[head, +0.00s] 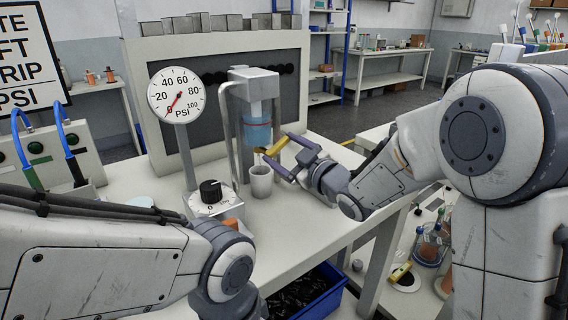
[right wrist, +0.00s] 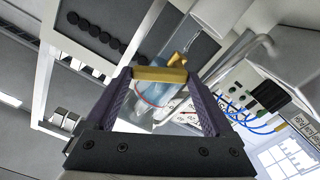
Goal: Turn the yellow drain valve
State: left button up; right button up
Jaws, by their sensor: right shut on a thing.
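The yellow drain valve (head: 276,147) is a short yellow bar under the clear bowl (head: 257,130), which holds blue liquid and has a red line. My right gripper (head: 279,149) reaches in from the right and is shut on the valve, one finger at each end. In the right wrist view the yellow valve (right wrist: 160,74) spans between the purple-grey fingertips (right wrist: 158,76), with the bowl (right wrist: 158,93) behind it. A grey cup (head: 261,182) stands on the bench below the bowl. My left forearm is at the lower left; its gripper is not visible.
A pressure gauge (head: 176,92) on a post stands left of the bowl, its needle near 0. A black knob (head: 210,192) is at its base. A blue bin (head: 312,293) sits below the bench (head: 290,235). The bench front is clear.

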jog(key=n+b, duration=0.4)
jog(key=a+n+b, duration=0.1)
jog(key=n+b, duration=0.1)
jog(key=shift+s+r+b, duration=0.25)
jog(key=shift+s+b, duration=0.1)
jog(key=shift+b, duration=0.05)
jog(key=shift+s+a+r+n+b, duration=0.15)
jog(key=shift+n+b, duration=0.75)
jog(key=shift+n, duration=0.15)
jog(key=shift+s+a+r+n+b, duration=0.1)
jog(key=shift+a+r+n+b, duration=0.05)
jog(key=shift+n+b, duration=0.85)
jog(key=o, duration=1.1)
